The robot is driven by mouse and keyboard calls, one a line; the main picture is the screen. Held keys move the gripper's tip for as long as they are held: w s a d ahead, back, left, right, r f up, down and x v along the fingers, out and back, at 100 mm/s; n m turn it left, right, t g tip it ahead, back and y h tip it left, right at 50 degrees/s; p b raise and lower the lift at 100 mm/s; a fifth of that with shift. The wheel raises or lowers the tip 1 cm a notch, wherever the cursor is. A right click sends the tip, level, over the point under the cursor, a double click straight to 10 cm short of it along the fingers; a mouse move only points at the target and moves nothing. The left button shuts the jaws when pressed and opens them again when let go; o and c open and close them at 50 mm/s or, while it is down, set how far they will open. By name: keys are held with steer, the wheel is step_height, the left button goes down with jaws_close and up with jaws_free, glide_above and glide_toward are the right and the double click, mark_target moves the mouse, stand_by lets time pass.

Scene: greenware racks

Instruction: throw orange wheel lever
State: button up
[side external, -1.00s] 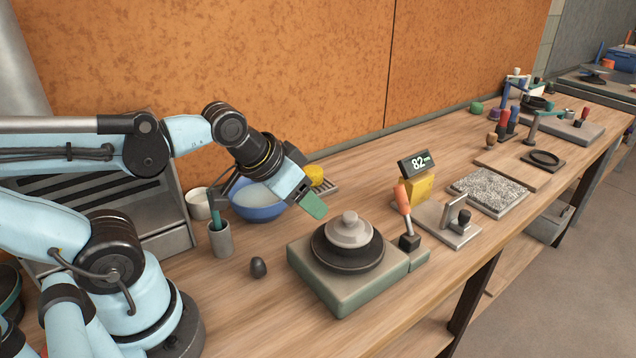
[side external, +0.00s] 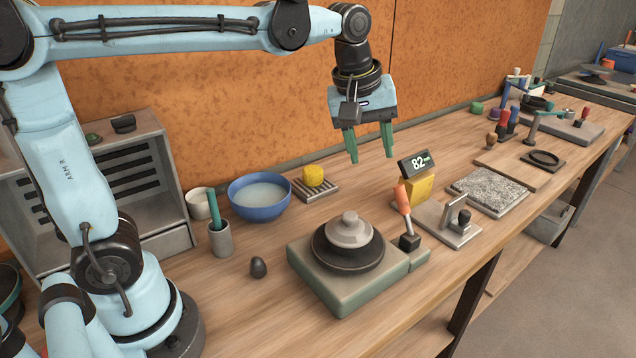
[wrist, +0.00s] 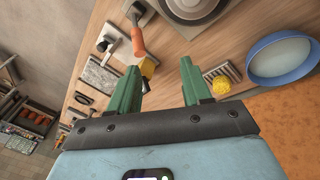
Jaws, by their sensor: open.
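The orange wheel lever (side external: 403,200) rises from a small black block on the right side of the wheel base (side external: 338,288), leaning slightly left at its top. It also shows in the wrist view (wrist: 138,41), up and left of the fingers. A dark wheel with a pale knobbed disc (side external: 347,238) sits on the base. My gripper (side external: 370,156) is open and empty, its green fingers pointing down. It is above the table, up and left of the lever, and touches nothing. In the wrist view its fingers (wrist: 160,85) are spread apart.
A yellow block with a display reading 82 (side external: 418,185) stands just behind the lever. A metal bracket fixture (side external: 449,222) is to its right. A blue bowl (side external: 259,196), yellow sponge (side external: 313,176) and grey cup (side external: 220,240) stand at left.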

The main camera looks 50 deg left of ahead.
mark_target(402, 189)
steer(key=w+d+n+g, duration=0.2)
steer(key=w+d+n, duration=0.1)
steer(key=w+n, duration=0.3)
steer(key=f, duration=0.8)
steer(key=w+f, duration=0.1)
steer(key=f, duration=0.3)
jaws_close()
